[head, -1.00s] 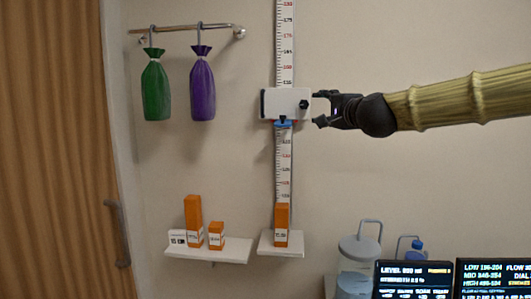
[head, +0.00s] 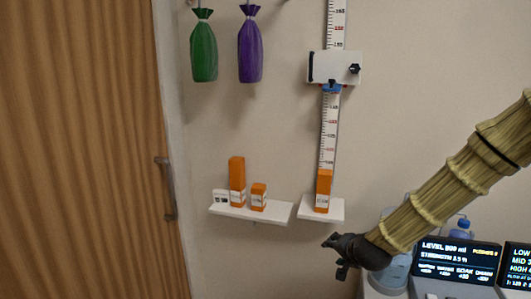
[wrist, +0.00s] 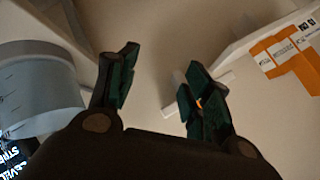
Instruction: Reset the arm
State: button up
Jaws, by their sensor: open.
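My arm (head: 445,195) comes in from the right in the head view, wrapped in a ribbed yellowish sleeve and sloping down to the left. My gripper (head: 334,257) is at its lower end, below the small right shelf and apart from it. In the wrist view my gripper (wrist: 160,88) is open, with its two dark green fingers spread and nothing between them. The white slider block (head: 334,67) sits on the vertical scale (head: 328,130), and my gripper is well away from it.
Orange boxes (head: 237,182) stand on the left shelf (head: 250,211); another (head: 323,190) stands on the right shelf (head: 321,211). Green (head: 204,52) and purple (head: 250,52) bags hang above. A grey container (wrist: 38,85) and displays (head: 455,262) are close to my gripper. A wooden door (head: 85,150) is at left.

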jog(key=s+f+n+g, duration=0.4)
jog(key=s+f+g, duration=0.1)
jog(key=s+f, duration=1.6)
jog(key=s+f+n+g, duration=0.1)
jog(key=s+f, duration=0.3)
jog(key=s, duration=0.4)
jog(key=s+f+n+g+h, duration=0.1)
jog(key=s+f+n+g, duration=0.1)
jog(key=s+f, duration=0.3)
jog(key=s+f+n+g, duration=0.2)
jog(key=s+f, duration=0.3)
jog(key=s, duration=0.7)
jog(key=shift+d, duration=0.4)
